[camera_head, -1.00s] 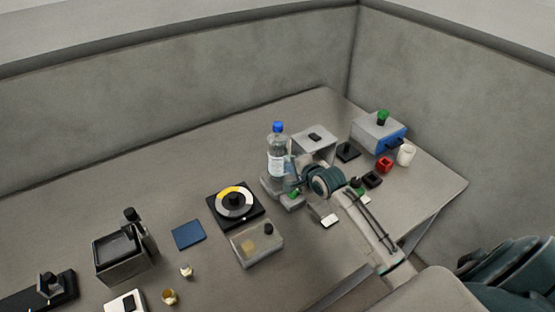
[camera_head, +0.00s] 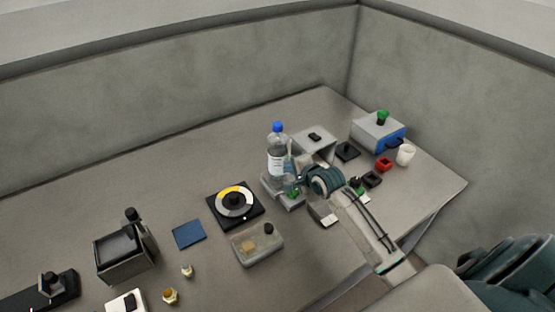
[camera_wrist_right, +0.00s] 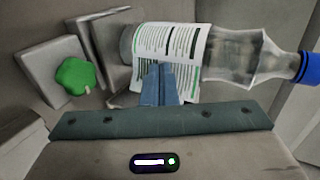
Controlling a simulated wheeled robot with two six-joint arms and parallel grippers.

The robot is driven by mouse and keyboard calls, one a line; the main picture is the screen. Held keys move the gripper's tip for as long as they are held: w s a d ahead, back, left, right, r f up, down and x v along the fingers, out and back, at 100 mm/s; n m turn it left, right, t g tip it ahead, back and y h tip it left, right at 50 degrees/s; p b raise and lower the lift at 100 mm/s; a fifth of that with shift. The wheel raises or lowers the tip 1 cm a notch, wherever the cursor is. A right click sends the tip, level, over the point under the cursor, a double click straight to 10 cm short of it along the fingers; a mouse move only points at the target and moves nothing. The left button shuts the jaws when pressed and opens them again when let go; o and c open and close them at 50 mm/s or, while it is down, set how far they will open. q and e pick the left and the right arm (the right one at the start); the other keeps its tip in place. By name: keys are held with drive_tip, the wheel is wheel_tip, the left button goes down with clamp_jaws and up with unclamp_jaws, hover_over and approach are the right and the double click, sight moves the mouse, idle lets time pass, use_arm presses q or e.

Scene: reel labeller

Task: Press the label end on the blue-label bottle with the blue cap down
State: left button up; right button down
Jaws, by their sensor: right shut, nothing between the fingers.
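The clear bottle (camera_head: 277,146) with a blue cap (camera_head: 278,127) stands upright on a small grey stand (camera_head: 268,186). In the right wrist view the bottle (camera_wrist_right: 232,55) lies sideways across the picture, with its blue cap (camera_wrist_right: 309,68) at the right edge. Its white label (camera_wrist_right: 172,45) carries dark and green print. My right gripper (camera_head: 291,175) is shut and empty at the bottle's right side. In the right wrist view its fingertips (camera_wrist_right: 158,72) overlap the label's lower edge; whether they touch it I cannot tell. My left gripper is out of view.
A green knob (camera_wrist_right: 75,76) sits beside the bottle's base. A black dial plate (camera_head: 218,212) and a clear box (camera_head: 257,244) stand to the left and front. A grey box (camera_head: 314,143) is behind my right gripper. Red block (camera_head: 384,164) and white cup (camera_head: 405,155) stand right.

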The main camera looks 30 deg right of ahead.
drive_tip(key=shift+p, duration=0.5)
idle(1.3)
drive_tip(key=shift+w+d+p, duration=0.2)
drive_tip(key=shift+d+p, duration=0.15)
drive_tip(key=shift+d, duration=0.25)
idle(0.7)
drive_tip(key=s+p, duration=0.4)
drive_tip(key=s, duration=0.2)
drive_tip(key=shift+d+p, duration=0.2)
drive_tip(key=shift+p, duration=0.15)
idle(0.5)
idle(0.4)
